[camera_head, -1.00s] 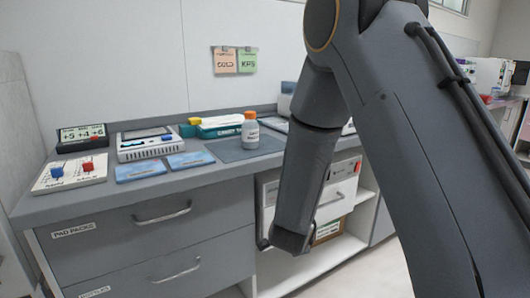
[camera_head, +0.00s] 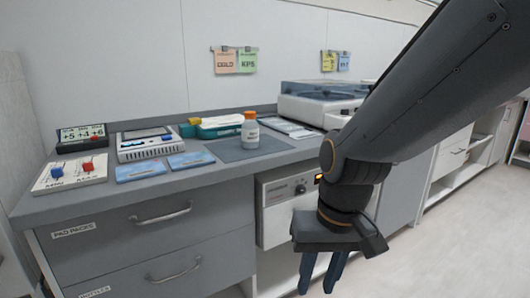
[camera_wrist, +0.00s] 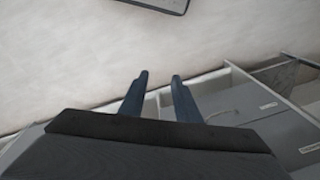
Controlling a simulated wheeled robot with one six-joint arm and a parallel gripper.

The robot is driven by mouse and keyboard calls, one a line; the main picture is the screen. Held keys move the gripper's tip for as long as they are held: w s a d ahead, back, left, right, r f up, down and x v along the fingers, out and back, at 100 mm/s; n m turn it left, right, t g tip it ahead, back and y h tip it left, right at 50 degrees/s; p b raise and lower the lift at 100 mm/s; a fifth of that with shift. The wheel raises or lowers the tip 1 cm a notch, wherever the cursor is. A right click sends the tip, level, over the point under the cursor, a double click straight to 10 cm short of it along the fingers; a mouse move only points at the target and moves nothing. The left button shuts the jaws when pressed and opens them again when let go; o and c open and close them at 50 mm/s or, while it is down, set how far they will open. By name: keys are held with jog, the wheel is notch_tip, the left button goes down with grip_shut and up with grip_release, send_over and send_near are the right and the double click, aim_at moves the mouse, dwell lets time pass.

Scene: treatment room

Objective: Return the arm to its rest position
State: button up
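My gripper (camera_head: 320,276) hangs at the lower right of the head view, in front of the counter and below its top, pointing down. Its two dark blue fingers stand apart with nothing between them. In the wrist view my gripper (camera_wrist: 160,82) also shows with a clear gap between the fingertips, over pale floor. My arm runs from the upper right of the head view down to the gripper and hides part of the cabinet fronts behind it.
On the counter (camera_head: 110,199) stand a white bottle with an orange cap (camera_head: 250,131) on a grey mat (camera_head: 226,152), blue packets (camera_head: 190,160), a white device (camera_head: 146,149) and a board with pegs (camera_head: 68,174). A lidded machine (camera_head: 315,101) stands behind. Floor (camera_head: 450,245) at right is clear.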

jog(key=s+d+r+m+h+p, duration=0.1)
jog(key=s+d+r+p, duration=0.2)
jog(key=d+r+p, duration=0.5)
jog(key=shift+s+d+g+p, duration=0.35)
jog(key=shift+d+p, duration=0.5)
jog(key=shift+p, duration=2.3)
jog(key=shift+w+r, duration=0.1)
